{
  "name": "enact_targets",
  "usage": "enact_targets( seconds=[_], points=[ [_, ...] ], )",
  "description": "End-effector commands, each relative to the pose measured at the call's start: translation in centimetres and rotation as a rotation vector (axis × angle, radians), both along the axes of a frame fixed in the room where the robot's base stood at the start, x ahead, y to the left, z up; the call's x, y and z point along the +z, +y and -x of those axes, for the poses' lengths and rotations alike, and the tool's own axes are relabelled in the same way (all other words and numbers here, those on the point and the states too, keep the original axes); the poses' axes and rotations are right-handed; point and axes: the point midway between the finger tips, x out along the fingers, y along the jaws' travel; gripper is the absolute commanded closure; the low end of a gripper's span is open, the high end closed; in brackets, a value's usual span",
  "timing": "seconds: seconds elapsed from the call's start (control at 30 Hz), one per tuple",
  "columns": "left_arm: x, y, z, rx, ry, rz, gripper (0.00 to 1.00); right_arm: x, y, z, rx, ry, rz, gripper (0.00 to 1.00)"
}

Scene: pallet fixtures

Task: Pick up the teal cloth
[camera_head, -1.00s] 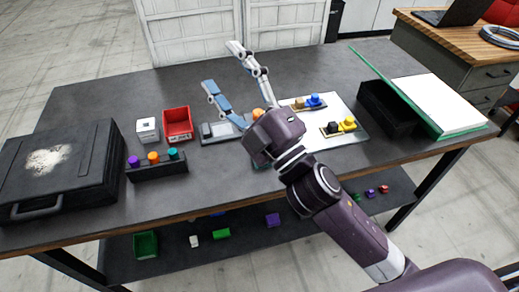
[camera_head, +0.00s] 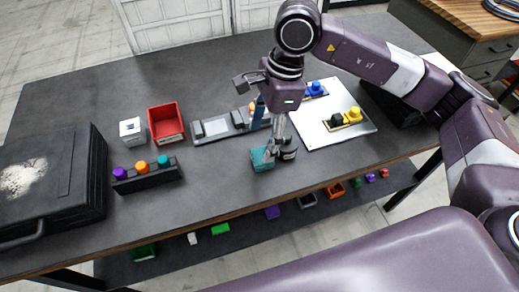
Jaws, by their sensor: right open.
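The teal cloth (camera_head: 261,160) is a small folded piece on the dark table (camera_head: 225,185), near the front edge and left of the white board. My right gripper (camera_head: 277,152) points down at the cloth's right side. It is open, with its fingertips low over or beside the cloth. The fingers overlap the cloth's right part, so I cannot tell whether they touch it. My left gripper is not in view.
Behind the gripper lies a grey device (camera_head: 215,127). The white board (camera_head: 308,133) with coloured knobs is to the right. A red bin (camera_head: 166,124), white cube (camera_head: 132,131), knob rack (camera_head: 146,175) and black case (camera_head: 55,180) stand left. The front middle is clear.

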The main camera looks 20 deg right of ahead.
Motion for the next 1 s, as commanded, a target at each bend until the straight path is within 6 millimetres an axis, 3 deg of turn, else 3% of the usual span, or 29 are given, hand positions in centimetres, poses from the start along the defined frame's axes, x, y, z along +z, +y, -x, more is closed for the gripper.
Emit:
enact_targets(
  seconds=[0.07,0.17,0.53,0.7,0.93,1.0],
  points=[
    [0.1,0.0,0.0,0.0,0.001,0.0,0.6,0.0,-1.3,-0.4,-0.006,-0.009,0.047,0.38],
    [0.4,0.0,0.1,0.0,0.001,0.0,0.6,-0.7,-1.8,-0.5,-0.008,-0.01,0.067,0.38],
    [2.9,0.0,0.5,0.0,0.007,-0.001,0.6,-5.2,-0.7,-0.5,-0.008,-0.006,0.063,0.38],
    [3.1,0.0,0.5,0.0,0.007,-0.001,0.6,-7.2,-0.4,-0.6,-0.006,-0.009,0.061,0.38],
    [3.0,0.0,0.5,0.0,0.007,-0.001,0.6,-7.5,-0.3,-0.7,-0.007,-0.011,0.06,0.38],
    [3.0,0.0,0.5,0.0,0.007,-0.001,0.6,-7.5,-0.4,-0.7,-0.007,-0.011,0.06,0.43]
  ],
)
